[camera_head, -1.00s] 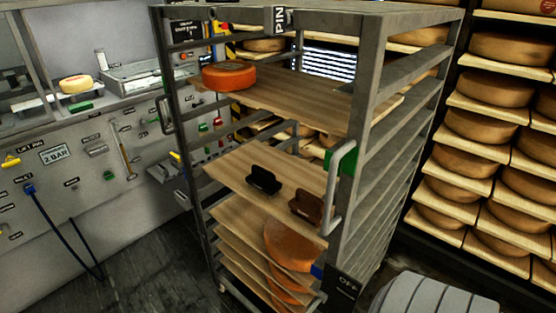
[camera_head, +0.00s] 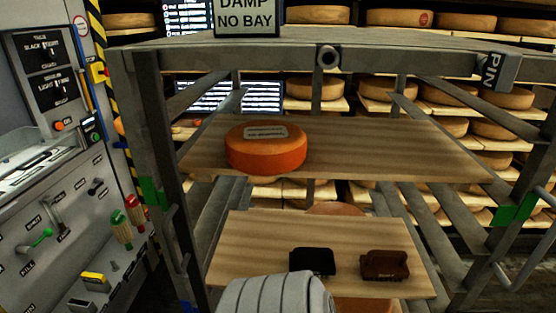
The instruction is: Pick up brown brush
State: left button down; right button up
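The brown brush (camera_head: 385,265) lies on a wooden shelf board (camera_head: 250,247) in the metal rack, toward the board's right side. A black brush (camera_head: 312,261) lies on the same board, just left of the brown one and apart from it. A grey, ribbed, rounded part of my own arm shows at the bottom, left of the black brush, and covers the board's front-left edge. Neither gripper's fingers are visible.
An orange cheese wheel (camera_head: 265,147) with a label sits on the board above (camera_head: 400,145). The rack's metal posts (camera_head: 168,190) flank the shelves. A control panel (camera_head: 60,210) with levers stands at the left. Cheese shelves fill the background.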

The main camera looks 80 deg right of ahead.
aim_at(381, 263)
jog(key=i, duration=0.7)
jog(key=z, duration=2.9)
